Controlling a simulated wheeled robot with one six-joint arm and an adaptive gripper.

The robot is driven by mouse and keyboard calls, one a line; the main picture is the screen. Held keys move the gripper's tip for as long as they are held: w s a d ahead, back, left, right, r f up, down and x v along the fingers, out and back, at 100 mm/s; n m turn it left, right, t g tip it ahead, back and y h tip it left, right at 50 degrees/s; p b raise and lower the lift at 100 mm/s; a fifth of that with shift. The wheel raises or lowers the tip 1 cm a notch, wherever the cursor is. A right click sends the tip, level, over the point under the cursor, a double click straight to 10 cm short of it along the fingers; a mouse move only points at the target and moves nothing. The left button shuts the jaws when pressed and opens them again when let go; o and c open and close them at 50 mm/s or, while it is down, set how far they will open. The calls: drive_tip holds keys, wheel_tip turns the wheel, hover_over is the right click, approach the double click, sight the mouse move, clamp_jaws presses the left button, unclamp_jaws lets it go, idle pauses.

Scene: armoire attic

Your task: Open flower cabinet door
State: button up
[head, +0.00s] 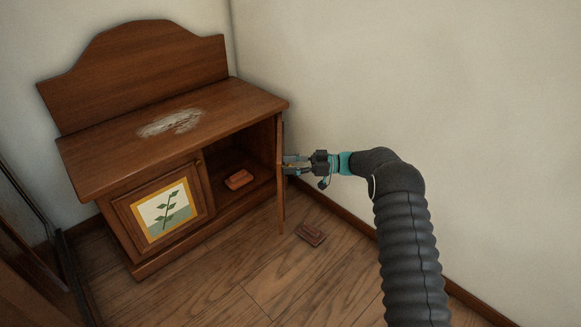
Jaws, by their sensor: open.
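A brown wooden cabinet (95,158) stands in the corner. Its left door (165,211) is closed and has a yellow-framed picture of a leafy green plant. Its right door (281,205) stands wide open, seen nearly edge-on, so any picture on its front is hidden. My gripper (287,164) is open, at the outer right side of this open door, close to its upper half. The door partly hides the fingertips, and I cannot tell whether they touch it. A small round knob (198,163) shows at the top of the left door.
A reddish-brown block (238,179) lies inside the open right compartment. A similar brown block (310,234) lies on the floor in front, right of the open door. The wall (440,110) is close behind my gripper. A dark-framed piece (52,262) stands at the left edge.

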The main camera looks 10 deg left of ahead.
wheel_tip(320, 180, up, 9)
drive_tip(key=shift+r, duration=0.1)
idle(0.4)
